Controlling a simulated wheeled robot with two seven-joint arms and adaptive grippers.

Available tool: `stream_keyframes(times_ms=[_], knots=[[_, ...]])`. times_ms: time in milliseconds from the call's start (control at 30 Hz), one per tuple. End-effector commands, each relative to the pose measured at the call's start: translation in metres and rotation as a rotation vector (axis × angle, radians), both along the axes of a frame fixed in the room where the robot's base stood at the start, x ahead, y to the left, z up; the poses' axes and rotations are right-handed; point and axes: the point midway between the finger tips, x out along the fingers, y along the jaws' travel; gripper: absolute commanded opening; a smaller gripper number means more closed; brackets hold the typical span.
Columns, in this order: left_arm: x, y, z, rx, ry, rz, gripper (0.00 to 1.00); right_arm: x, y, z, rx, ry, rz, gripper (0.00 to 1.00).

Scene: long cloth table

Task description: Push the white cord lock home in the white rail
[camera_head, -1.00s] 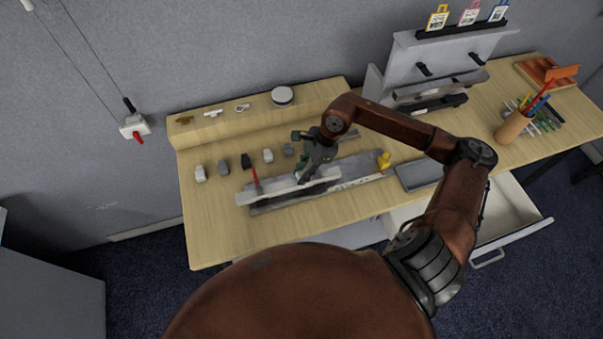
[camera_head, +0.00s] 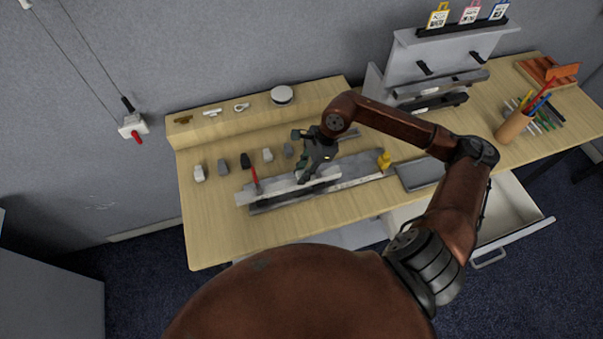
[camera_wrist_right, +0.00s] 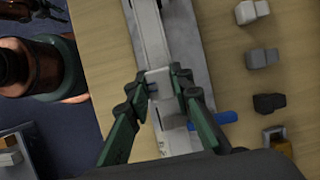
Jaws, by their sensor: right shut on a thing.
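The white rail (camera_head: 275,190) lies lengthwise along the front part of the table. In the right wrist view the rail (camera_wrist_right: 151,38) runs up from my fingers. My right gripper (camera_wrist_right: 166,82) is shut on the small pale cord lock (camera_wrist_right: 158,75), one finger on each side of it. The lock is over the rail's channel, in line with it. I cannot tell how deep it sits. In the head view my right gripper (camera_head: 304,174) comes down on the rail, and the fingers hide the lock. My left gripper does not show.
Several small blocks stand in a row behind the rail, among them a white one (camera_head: 199,173) and a black one (camera_head: 245,161). A red-handled tool (camera_head: 256,182) is by the rail's left part. A yellow object (camera_head: 384,160) and grey tray (camera_head: 418,175) are to the right.

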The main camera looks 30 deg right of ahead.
Motion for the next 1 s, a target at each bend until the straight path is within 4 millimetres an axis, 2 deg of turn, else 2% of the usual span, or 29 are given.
stream_keyframes(times_ms=[1000], knots=[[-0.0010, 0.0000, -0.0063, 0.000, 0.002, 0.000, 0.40, 0.0016, -0.0015, 0.0002, 0.001, 0.000, 0.000, 0.00]])
